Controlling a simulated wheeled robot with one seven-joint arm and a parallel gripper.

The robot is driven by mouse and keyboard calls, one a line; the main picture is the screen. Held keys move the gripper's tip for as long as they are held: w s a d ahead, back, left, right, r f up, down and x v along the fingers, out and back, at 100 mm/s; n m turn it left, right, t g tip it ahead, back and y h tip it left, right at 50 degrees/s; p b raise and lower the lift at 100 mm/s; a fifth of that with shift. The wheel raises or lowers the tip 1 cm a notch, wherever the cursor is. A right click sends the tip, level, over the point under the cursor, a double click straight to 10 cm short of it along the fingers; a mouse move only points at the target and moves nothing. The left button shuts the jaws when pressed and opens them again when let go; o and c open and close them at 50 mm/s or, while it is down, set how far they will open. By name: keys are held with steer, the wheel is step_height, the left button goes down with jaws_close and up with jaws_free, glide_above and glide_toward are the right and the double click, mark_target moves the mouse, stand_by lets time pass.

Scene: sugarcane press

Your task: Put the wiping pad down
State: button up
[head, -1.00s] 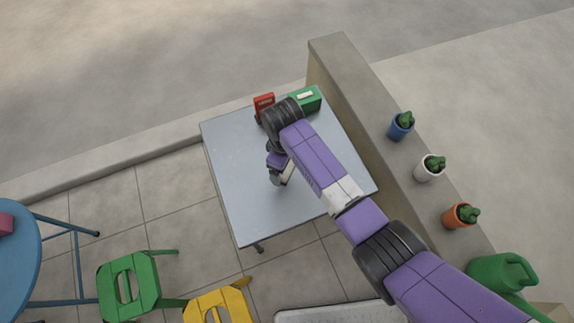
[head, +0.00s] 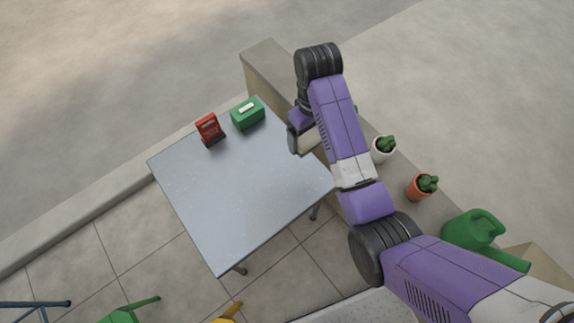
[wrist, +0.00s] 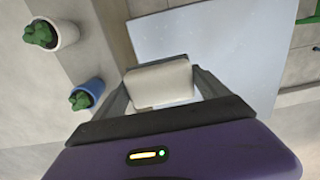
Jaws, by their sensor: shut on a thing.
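The wiping pad is a cream-coloured block (wrist: 160,82) between the two fingers of my gripper in the wrist view. My gripper (head: 301,140) is shut on it. In the head view the gripper hangs by the right edge of the grey table (head: 235,185), near the low wall, and the pad is mostly hidden by my arm. In the wrist view the pale tabletop (wrist: 225,45) lies below and beyond the pad. The pad is held in the air, apart from the table as far as I can tell.
A red box (head: 209,130) and a green box (head: 247,114) stand at the table's far edge. Potted cacti, one in a white pot (head: 382,150) and one in an orange pot (head: 420,188), and a green watering can (head: 472,230) line the wall. The table's middle is clear.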

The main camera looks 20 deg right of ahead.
mark_target(303, 173)
step_height(303, 173, down, 19)
steer(key=b, duration=0.4)
steer(key=shift+f, duration=0.2)
steer(key=shift+f, duration=0.1)
steer(key=o, duration=1.2)
steer(key=shift+c, duration=0.2)
step_height(303, 173, up, 12)
steer(key=p, duration=0.3)
